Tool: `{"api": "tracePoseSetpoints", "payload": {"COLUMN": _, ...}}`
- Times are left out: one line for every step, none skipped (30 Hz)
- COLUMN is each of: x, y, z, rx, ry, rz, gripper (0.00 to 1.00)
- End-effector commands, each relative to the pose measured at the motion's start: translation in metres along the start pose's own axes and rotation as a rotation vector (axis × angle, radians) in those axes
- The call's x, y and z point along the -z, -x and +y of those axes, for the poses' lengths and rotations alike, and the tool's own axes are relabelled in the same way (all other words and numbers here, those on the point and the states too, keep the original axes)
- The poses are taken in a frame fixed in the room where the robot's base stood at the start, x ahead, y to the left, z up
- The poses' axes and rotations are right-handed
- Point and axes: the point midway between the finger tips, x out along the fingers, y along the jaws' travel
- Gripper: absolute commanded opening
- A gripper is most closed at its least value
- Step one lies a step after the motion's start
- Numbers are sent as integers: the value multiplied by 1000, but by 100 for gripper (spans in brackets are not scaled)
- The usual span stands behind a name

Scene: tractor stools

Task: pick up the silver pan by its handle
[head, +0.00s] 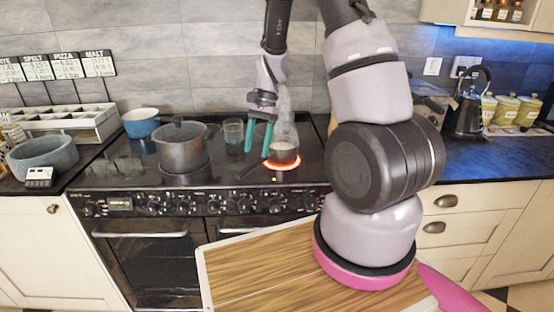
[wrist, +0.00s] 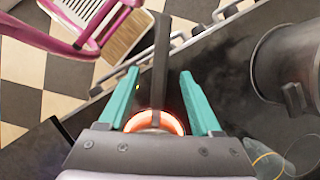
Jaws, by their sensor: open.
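The small silver pan (head: 284,156) sits on a glowing orange burner at the right of the stove, with steam rising from it. Its dark handle (head: 250,170) points to the front left. My gripper (head: 256,153) is open above the handle, its two teal fingers pointing down. In the wrist view the handle (wrist: 161,50) runs between the open fingers (wrist: 160,75), with a gap on either side. The pan's body is mostly hidden there by my gripper, with the glowing ring showing in front of it.
A large lidded pot (head: 182,150) stands left of the pan, and drinking glasses (head: 233,137) stand behind. The stove's front rail and knobs (head: 205,203) lie in front of the handle.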

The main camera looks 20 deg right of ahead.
Motion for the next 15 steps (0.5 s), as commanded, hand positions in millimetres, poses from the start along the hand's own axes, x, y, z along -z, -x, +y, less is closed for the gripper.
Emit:
{"api": "tracePoseSetpoints", "payload": {"x": 0, "y": -8, "z": 0, "rx": -2, "ry": 0, "rz": -2, "gripper": 65}}
{"api": "tracePoseSetpoints", "payload": {"x": 0, "y": -12, "z": 0, "rx": -2, "ry": 0, "rz": -1, "gripper": 65}}
{"api": "tracePoseSetpoints", "payload": {"x": 0, "y": -16, "z": 0, "rx": -1, "ry": -1, "rz": -2, "gripper": 65}}
{"api": "tracePoseSetpoints", "payload": {"x": 0, "y": -18, "z": 0, "rx": -1, "ry": -1, "rz": -1, "gripper": 65}}
{"api": "tracePoseSetpoints", "payload": {"x": 0, "y": -20, "z": 0, "rx": -1, "ry": -1, "rz": 0, "gripper": 65}}
{"api": "tracePoseSetpoints", "payload": {"x": 0, "y": -22, "z": 0, "rx": -1, "ry": -1, "rz": 0, "gripper": 65}}
{"api": "tracePoseSetpoints", "payload": {"x": 0, "y": -24, "z": 0, "rx": -1, "ry": -1, "rz": 0, "gripper": 65}}
{"api": "tracePoseSetpoints", "payload": {"x": 0, "y": -27, "z": 0, "rx": -1, "ry": -1, "rz": -1, "gripper": 65}}
{"api": "tracePoseSetpoints", "payload": {"x": 0, "y": -31, "z": 0, "rx": -1, "ry": -1, "rz": 0, "gripper": 65}}
{"api": "tracePoseSetpoints", "payload": {"x": 0, "y": -36, "z": 0, "rx": -2, "ry": -1, "rz": -1, "gripper": 65}}
{"api": "tracePoseSetpoints", "payload": {"x": 0, "y": -41, "z": 0, "rx": -3, "ry": -1, "rz": -2, "gripper": 65}}
{"api": "tracePoseSetpoints", "payload": {"x": 0, "y": -47, "z": -1, "rx": -2, "ry": -1, "rz": -2, "gripper": 65}}
{"api": "tracePoseSetpoints", "payload": {"x": 0, "y": -52, "z": -1, "rx": -3, "ry": -1, "rz": -2, "gripper": 65}}
{"api": "tracePoseSetpoints", "payload": {"x": 0, "y": -56, "z": -1, "rx": -2, "ry": -1, "rz": -1, "gripper": 65}}
{"api": "tracePoseSetpoints", "payload": {"x": 0, "y": -62, "z": -1, "rx": -2, "ry": -1, "rz": -2, "gripper": 65}}
